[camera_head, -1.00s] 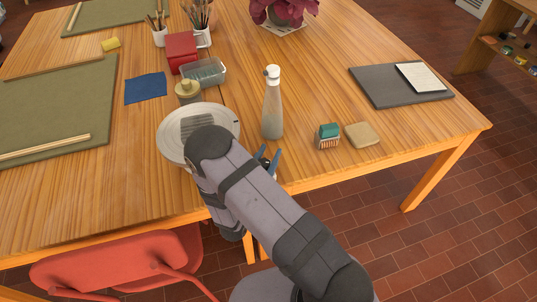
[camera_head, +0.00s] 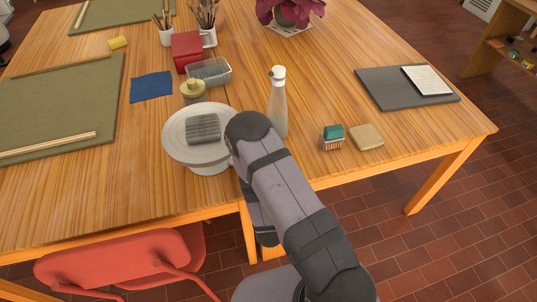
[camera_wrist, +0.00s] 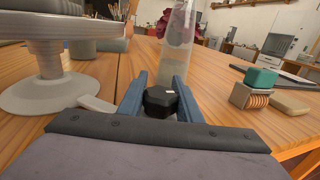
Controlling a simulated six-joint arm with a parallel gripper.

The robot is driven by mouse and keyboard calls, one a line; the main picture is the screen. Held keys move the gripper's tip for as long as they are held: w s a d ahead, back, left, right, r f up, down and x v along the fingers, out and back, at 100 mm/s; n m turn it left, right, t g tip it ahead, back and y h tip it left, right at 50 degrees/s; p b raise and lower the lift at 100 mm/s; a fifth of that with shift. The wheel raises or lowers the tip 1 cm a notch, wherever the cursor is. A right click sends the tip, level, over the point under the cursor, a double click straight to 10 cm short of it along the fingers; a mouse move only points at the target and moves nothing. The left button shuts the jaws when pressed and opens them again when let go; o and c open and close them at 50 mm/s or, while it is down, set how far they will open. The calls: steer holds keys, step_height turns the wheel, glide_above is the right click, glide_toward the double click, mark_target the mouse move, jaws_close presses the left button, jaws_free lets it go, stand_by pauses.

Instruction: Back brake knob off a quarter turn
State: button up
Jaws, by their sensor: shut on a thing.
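The brake knob (camera_wrist: 160,102) is a black, many-sided knob with a small pale mark on top. It shows in the wrist view between the blue fingers of my gripper (camera_wrist: 158,92), which is shut on it. The pale grey wheel (camera_head: 174,138) stands near the table's front edge, with a ribbed grey block on top. Its round foot (camera_wrist: 50,96) is left of my gripper in the wrist view, and a short pale piece sticks out from it towards the knob. In the head view my arm hides the knob and the fingers.
A tall clear bottle (camera_head: 278,105) stands just beyond my gripper. A red chair (camera_head: 120,257) stands at the front left.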

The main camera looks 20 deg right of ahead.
steer(key=o, duration=1)
steer(key=shift+o, duration=0.2)
steer(key=b+v, duration=0.1)
steer(key=v, duration=0.4)
steer(key=shift+s+a+f+b, duration=0.2)
steer(key=shift+s+b, duration=0.1)
steer(key=shift+s, duration=0.1)
steer(key=shift+s+a+r, duration=0.15)
steer(key=shift+s+r, duration=0.05)
steer(key=shift+s, duration=0.55)
